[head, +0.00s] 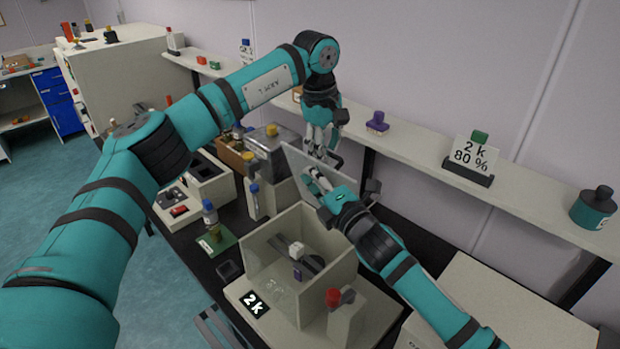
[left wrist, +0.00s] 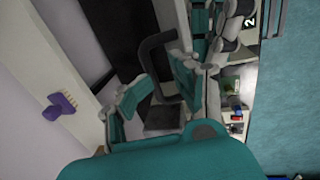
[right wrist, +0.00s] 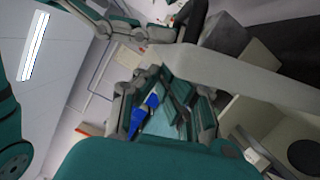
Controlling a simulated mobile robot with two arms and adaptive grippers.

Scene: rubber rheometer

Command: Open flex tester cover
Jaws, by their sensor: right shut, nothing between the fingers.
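The flex tester (head: 268,295) is the pale box marked "2 k" on the bench. Its top is open to view, with a white block (head: 296,249) and dark bar inside. A pale panel (head: 292,160), apparently its cover, stands raised at the back. My left gripper (head: 318,150) is at the panel's upper right, fingers pointing down; its fingers stand apart in the left wrist view (left wrist: 160,90), with a dark bent handle (left wrist: 152,45) beyond them. My right gripper (head: 314,182) is shut and empty in front of the panel. The arms hide part of the panel; contact is unclear.
A wall shelf (head: 420,150) behind holds a purple stamp (head: 377,122), a "2 k 80 %" sign (head: 473,153) and a teal jar (head: 593,208). Other devices and a bottle (head: 209,212) stand left of the tester.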

